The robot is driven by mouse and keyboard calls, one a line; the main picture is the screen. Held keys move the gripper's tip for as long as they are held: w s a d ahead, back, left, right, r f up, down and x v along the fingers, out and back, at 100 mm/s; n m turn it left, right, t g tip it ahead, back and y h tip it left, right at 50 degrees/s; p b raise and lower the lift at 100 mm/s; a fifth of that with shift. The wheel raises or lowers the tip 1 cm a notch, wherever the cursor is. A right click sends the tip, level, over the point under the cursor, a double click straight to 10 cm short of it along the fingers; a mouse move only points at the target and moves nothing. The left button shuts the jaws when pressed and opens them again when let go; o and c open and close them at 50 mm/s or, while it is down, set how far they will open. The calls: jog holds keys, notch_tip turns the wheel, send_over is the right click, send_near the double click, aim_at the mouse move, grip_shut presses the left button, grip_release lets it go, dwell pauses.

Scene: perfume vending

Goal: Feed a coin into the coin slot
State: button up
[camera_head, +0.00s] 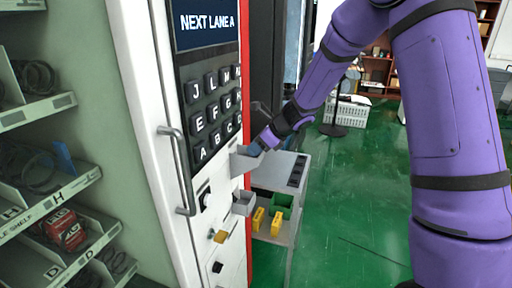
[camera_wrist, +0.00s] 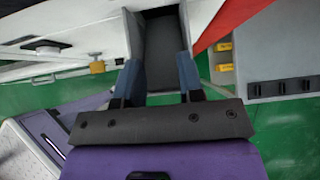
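The white vending machine (camera_head: 150,140) has a control column with several fittings below its keypad. A dark round fitting on a pale plate (camera_head: 205,198) and a brass-coloured piece (camera_head: 218,236) show there; I cannot tell for sure which part is the coin slot. The brass piece also shows in the wrist view (camera_wrist: 97,67). My gripper (camera_head: 252,151) is at the machine's right edge, beside the keypad's lower end. In the wrist view its two blue fingers (camera_wrist: 159,78) stand apart, one on each side of a grey open box (camera_wrist: 160,45). I cannot tell whether they touch it. No coin is visible.
A metal door handle (camera_head: 178,172) sticks out left of the keypad (camera_head: 212,115). Open green floor (camera_head: 350,200) lies to the right.

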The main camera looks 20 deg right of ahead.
jog(key=v, duration=1)
jog(key=shift+s+d+r, duration=0.15)
jog(key=shift+s+r, duration=0.05)
dwell(0.6)
jog(key=s+a+r+n+g+h, duration=0.1)
jog(key=s+r+n, duration=0.45)
jog(key=s, duration=0.25)
jog(key=s+a+r+n+h, duration=0.1)
jog(key=s+r+n, duration=0.3)
jog(key=s+n, duration=0.25)
jog(key=s+d+r+n+h, duration=0.1)
jog(key=s+d+n+h, duration=0.1)
jog(key=s+n, duration=0.4)
jog(key=s+d+r+n+t+h, duration=0.1)
jog(key=s+n, duration=0.6)
jog(key=s, duration=0.7)
jog(key=shift+d+r+h, duration=0.35)
jog(key=shift+d+h, duration=0.45)
jog(key=shift+h, duration=0.3)
